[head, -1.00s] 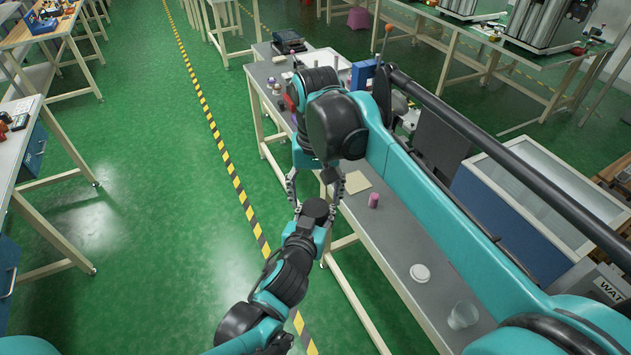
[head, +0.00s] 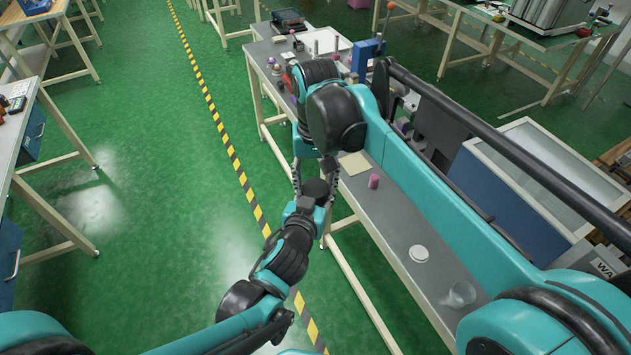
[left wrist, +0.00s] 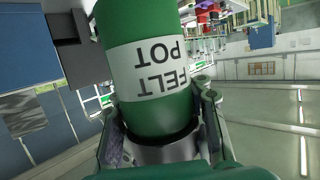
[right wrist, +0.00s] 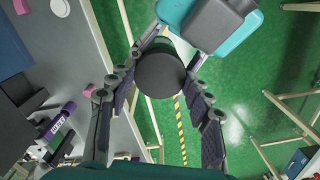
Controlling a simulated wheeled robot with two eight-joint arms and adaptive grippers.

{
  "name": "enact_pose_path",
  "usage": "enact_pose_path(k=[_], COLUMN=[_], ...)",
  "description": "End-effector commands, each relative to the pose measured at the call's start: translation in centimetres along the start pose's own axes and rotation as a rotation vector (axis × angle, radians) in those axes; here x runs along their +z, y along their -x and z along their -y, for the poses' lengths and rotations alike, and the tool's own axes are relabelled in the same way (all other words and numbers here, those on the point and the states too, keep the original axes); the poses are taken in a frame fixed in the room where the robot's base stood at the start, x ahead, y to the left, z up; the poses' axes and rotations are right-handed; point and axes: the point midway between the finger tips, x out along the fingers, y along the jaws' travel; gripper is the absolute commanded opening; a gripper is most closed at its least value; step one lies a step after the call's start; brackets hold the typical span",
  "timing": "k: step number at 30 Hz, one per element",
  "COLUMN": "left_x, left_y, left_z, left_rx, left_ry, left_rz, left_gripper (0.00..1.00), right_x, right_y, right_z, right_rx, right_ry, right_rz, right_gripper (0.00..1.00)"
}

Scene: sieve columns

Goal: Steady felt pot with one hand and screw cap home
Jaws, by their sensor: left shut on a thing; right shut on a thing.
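The felt pot (left wrist: 150,70) is a green cylinder with a white label reading FELT POT upside down in the left wrist view. My left gripper (left wrist: 158,105) is shut around its lower part; its upper end runs out of that view. In the right wrist view a dark round cap (right wrist: 160,73) is seen end-on between the fingers of my right gripper (right wrist: 173,55), which is shut on it. In the head view the two grippers meet, right above left, by the bench's left edge, with a dark disc (head: 316,188) between the right fingers. How far the cap is seated is hidden.
The grey bench (head: 395,225) bears a beige square pad (head: 354,164), a pink cylinder (head: 373,181), a white round disc (head: 419,253) and a clear cup (head: 462,294). More small items stand at its far end. Open green floor (head: 150,180) lies left of the bench.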

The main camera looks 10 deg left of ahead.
Motion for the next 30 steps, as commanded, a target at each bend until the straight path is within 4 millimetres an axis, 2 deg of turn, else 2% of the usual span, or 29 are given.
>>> enact_pose_path(k=[2, 3, 5, 6, 17, 20, 30], left_x=[-0.1, -0.1, -0.1, -0.1, 0.0, 0.0, 0.0], left_y=[0.0, 0.0, 0.0, 0.0, 0.0, 0.0, 0.0], left_z=[0.0, 0.0, 0.0, 0.0, 0.0, 0.0, 0.0], left_rx=[0.001, 0.001, 0.001, 0.001, 0.000, 0.000, 0.000], left_ry=[-0.001, -0.001, -0.001, -0.001, -0.001, -0.001, 0.000], left_rz=[-0.001, -0.002, -0.001, -0.001, -0.001, -0.001, -0.001], left_gripper=[0.00, 0.00, 0.00, 0.00, 0.00, 0.00, 0.00], right_x=[0.0, 0.0, 0.0, 0.0, 0.0, 0.0, 0.0], right_y=[0.0, 0.0, 0.0, 0.0, 0.4, 1.6, 8.7], right_z=[0.0, 0.0, 0.0, 0.0, 0.0, 0.0, 0.0], right_rx=[0.000, 0.001, 0.001, 0.001, 0.000, 0.000, 0.000], right_ry=[0.001, 0.001, 0.001, 0.001, 0.001, 0.001, 0.001], right_rz=[0.000, 0.000, 0.000, 0.000, 0.000, 0.000, 0.000], right_gripper=[0.15, 0.55, 0.71, 0.74, 0.74, 0.74, 0.74])
